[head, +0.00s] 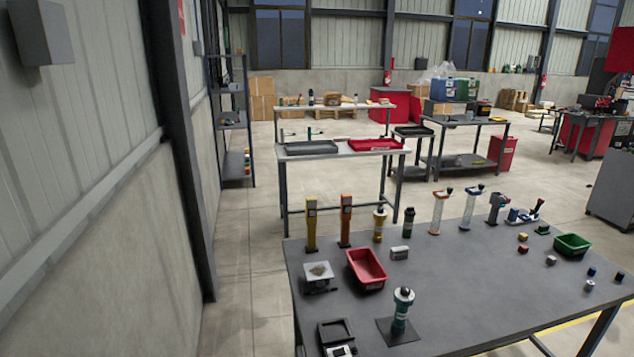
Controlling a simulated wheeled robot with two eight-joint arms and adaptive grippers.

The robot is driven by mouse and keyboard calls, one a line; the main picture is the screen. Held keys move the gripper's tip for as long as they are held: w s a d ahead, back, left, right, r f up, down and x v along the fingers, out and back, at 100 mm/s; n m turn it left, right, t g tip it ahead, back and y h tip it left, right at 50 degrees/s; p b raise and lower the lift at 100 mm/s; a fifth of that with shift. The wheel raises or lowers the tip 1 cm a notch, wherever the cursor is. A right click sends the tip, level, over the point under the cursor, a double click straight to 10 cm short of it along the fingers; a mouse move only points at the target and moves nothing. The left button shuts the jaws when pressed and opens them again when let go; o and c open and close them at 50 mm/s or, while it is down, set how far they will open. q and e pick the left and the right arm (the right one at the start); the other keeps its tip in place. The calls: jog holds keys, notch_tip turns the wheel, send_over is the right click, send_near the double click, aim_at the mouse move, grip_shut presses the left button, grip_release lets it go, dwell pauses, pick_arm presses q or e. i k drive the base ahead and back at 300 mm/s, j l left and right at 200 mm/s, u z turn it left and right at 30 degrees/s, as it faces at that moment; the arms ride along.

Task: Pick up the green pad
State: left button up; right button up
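A small green object (543,230), low and with a dark top part, sits near the back right of the grey table. It may be the green pad, but it is too small to tell. A green bin (572,245) stands just to its right and nearer. A green and white cylinder (400,312) stands upright on a dark square plate (384,331) at the front of the table. Neither of my grippers shows in the head view.
On the grey table (462,300), a red bin (367,268), a scale-like device (318,275) and a black tray (336,331) stand at left. Several upright tools line the back edge. Small blocks lie at right. The middle front is clear.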

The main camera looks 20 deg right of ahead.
aim_at(543, 229)
jog(key=i+l, duration=0.15)
jog(key=l, duration=0.6)
jog(key=i+l, duration=0.1)
jog(key=l, duration=0.6)
jog(key=i+l, duration=0.15)
jog(key=l, duration=0.6)
jog(key=i+l, duration=0.15)
jog(key=l, duration=0.55)
jog(key=i+l, duration=0.1)
jog(key=l, duration=0.65)
jog(key=i+l, duration=0.15)
jog(key=l, duration=0.55)
jog(key=i+l, duration=0.15)
jog(key=l, duration=0.6)
jog(key=i+l, duration=0.1)
jog(key=l, duration=0.6)
